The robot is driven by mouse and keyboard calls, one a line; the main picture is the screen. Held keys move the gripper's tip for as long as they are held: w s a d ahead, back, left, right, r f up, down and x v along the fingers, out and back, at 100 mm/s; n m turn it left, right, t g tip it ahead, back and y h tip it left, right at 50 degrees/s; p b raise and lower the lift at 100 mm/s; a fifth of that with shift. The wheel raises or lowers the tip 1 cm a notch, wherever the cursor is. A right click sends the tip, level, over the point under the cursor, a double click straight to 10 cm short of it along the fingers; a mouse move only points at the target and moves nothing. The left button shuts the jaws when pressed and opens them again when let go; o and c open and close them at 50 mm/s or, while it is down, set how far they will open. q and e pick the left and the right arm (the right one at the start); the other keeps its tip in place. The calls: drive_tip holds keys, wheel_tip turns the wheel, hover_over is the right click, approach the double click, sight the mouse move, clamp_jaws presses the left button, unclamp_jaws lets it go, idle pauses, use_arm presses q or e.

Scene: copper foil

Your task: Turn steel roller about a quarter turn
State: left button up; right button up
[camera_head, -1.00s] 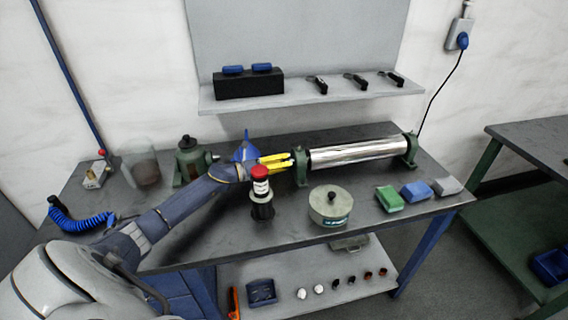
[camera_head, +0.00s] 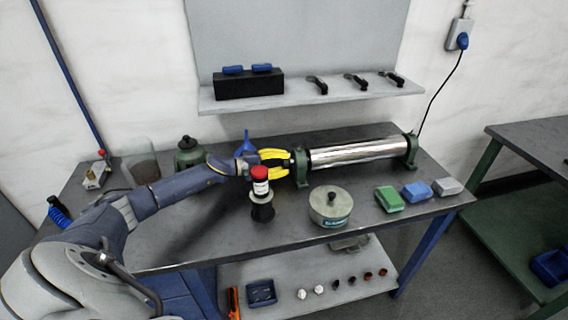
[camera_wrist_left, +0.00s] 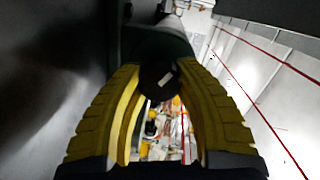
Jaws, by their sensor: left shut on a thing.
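The steel roller (camera_head: 355,152) is a shiny cylinder lying between two green end stands, the left one (camera_head: 302,168) and the right one (camera_head: 411,150), on the dark bench. My left gripper (camera_head: 288,163) has yellow fingers and is at the roller's left end, beside the left stand. In the left wrist view the fingers (camera_wrist_left: 158,78) close around a dark round knob (camera_wrist_left: 158,80) with a small pale mark, in front of a dark green body. The far side of the knob is hidden. My right gripper is not in view.
A red-capped bottle (camera_head: 260,180) on a black base stands close in front of my left gripper. A round lidded tin (camera_head: 330,206) and green, blue and grey blocks (camera_head: 389,199) lie toward the front right. A shelf (camera_head: 310,95) hangs behind.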

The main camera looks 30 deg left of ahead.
use_arm(q)
drive_tip(key=n+g, duration=0.1)
drive_tip(key=n, duration=0.3)
drive_tip(key=shift+d+f+n+h, duration=0.1)
drive_tip(key=shift+d+n+h, duration=0.05)
drive_tip(key=shift+n+h, duration=0.25)
idle(0.4)
drive_tip(key=o, duration=1.3)
drive_tip(key=shift+v, duration=3.8)
